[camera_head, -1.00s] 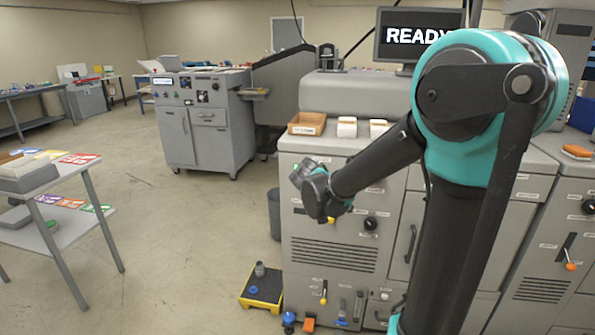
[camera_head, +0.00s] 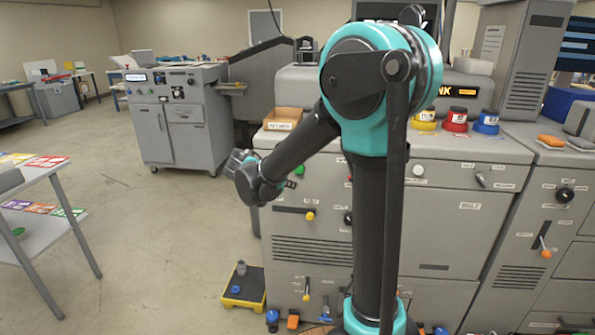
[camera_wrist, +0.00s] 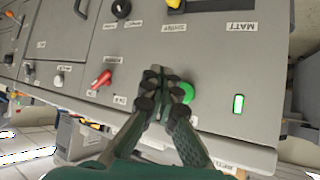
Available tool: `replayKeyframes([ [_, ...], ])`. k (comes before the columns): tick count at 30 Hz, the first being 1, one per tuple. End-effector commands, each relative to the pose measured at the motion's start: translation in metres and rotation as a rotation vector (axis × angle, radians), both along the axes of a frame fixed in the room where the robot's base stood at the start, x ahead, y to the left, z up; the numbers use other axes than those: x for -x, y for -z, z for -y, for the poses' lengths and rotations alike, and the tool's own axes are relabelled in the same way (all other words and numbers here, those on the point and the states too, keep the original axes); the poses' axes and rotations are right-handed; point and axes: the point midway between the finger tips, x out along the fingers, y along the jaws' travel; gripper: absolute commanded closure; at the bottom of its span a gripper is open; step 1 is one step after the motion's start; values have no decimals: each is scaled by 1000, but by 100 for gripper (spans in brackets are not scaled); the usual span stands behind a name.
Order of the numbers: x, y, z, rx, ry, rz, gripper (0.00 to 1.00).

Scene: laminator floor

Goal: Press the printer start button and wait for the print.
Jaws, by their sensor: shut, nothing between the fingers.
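My gripper (camera_wrist: 160,85) is shut and empty in the wrist view, its fingertips close beside a round green button (camera_wrist: 188,92) on the grey panel. I cannot tell whether they touch it. A lit green lamp (camera_wrist: 238,103) is to the button's right, and a red switch (camera_wrist: 102,80) is to the left of my fingers. In the head view the grey printer (camera_head: 450,225) stands behind my arm. My wrist is at its left front edge, and the fingertips are hard to make out there.
Ink tins (camera_head: 457,118) and a cardboard box (camera_head: 283,118) sit on the printer's top. A yellow step (camera_head: 244,290) is on the floor by its left corner. A table (camera_head: 50,195) stands at the left, with open floor between it and the printer.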

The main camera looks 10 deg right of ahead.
Motion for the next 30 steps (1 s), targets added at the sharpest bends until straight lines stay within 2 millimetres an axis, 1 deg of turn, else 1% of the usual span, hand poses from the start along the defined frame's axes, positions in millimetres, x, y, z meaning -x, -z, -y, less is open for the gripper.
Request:
replayKeyframes([
  [5,-18,0,7,0,3,-1,100],
  [12,-49,0,16,0,2,-1,100],
  [18,-68,0,22,-1,1,0,100],
  [24,-78,0,26,0,1,0,100],
  [30,-79,0,26,1,-1,-1,100],
])
